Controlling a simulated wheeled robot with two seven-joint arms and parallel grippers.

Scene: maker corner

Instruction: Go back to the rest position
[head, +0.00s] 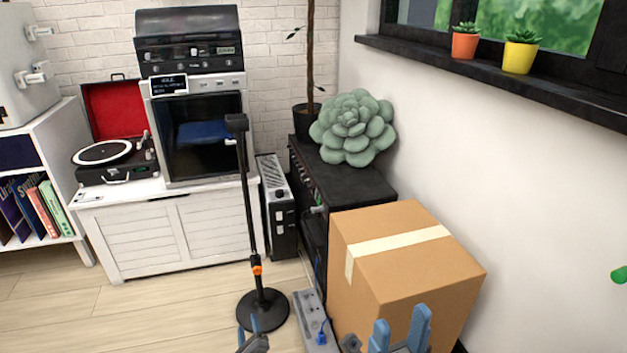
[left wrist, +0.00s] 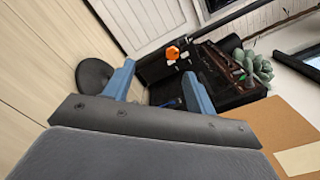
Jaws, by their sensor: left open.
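My left gripper (head: 248,330) shows at the bottom edge of the head view, in front of the round base of a black stand. In the left wrist view its two blue fingers (left wrist: 160,88) are spread apart with nothing held between them. My right gripper (head: 401,329) is at the bottom edge of the head view, in front of the cardboard box. Its two blue fingers stand apart and I see nothing between them. The lower parts of both grippers are cut off by the frame.
A black stand (head: 247,200) with an orange clip rises from the floor. A taped cardboard box (head: 410,280) is at right, beside a grey power strip (head: 312,320). A white cabinet (head: 140,235) carries a turntable (head: 105,155). Open floor (head: 50,310) lies at left.

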